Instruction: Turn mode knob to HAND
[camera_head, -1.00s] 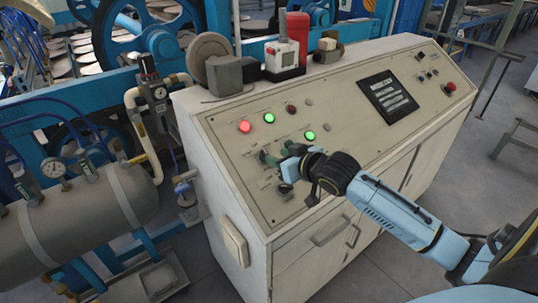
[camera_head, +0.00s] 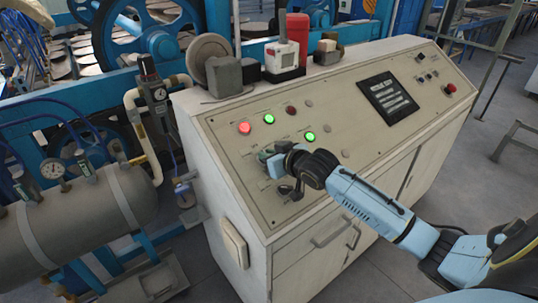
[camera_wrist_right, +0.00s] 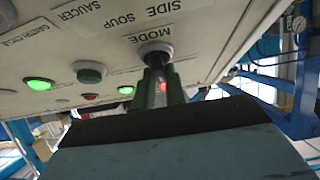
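The mode knob (camera_wrist_right: 155,50) is a small black knob on a light round base, beside the printed word MODE in the right wrist view. My right gripper (camera_wrist_right: 160,74) has its two green fingers on either side of the knob, close in against it. In the head view my right gripper (camera_head: 267,157) is at the lower left of the sloped control panel (camera_head: 340,140) and hides the knob. The knob's pointing direction and the HAND mark cannot be made out. My left gripper is not in view.
A green lit lamp (camera_head: 310,138) is just above my right gripper, with a red lamp (camera_head: 245,128) and another green lamp (camera_head: 269,118) farther up. Another black knob (camera_head: 285,189) is just below the gripper. A dark screen (camera_head: 389,97) is on the panel to the right.

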